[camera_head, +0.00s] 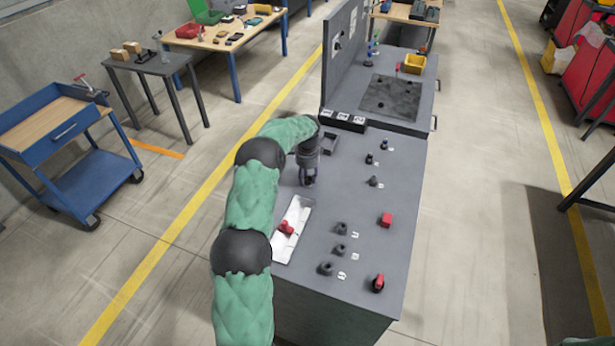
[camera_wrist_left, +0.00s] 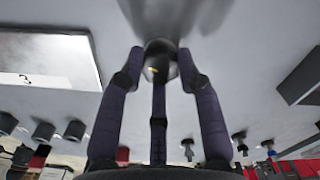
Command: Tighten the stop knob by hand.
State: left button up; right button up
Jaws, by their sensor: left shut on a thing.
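My left gripper (camera_head: 308,178) points down at the grey bench top, left of its middle. In the left wrist view, its three dark fingers (camera_wrist_left: 158,68) are closed around a small dark round knob (camera_wrist_left: 157,48), which shows a yellowish spot. The knob appears to sit at the bench surface, and I take it for the stop knob. In the head view the gripper hides the knob. I cannot tell whether the knob has turned. My right gripper is not in view.
A square dark holder (camera_head: 330,143) sits just behind the gripper.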

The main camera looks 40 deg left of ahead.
aim_at(307, 178)
pick_arm(q)
jog(key=shift+r+m, duration=0.15)
jog(key=shift+m, duration=0.25)
jog(key=o, duration=1.2)
jog(key=shift+c, duration=0.2)
notch_tip(307, 178, up, 12)
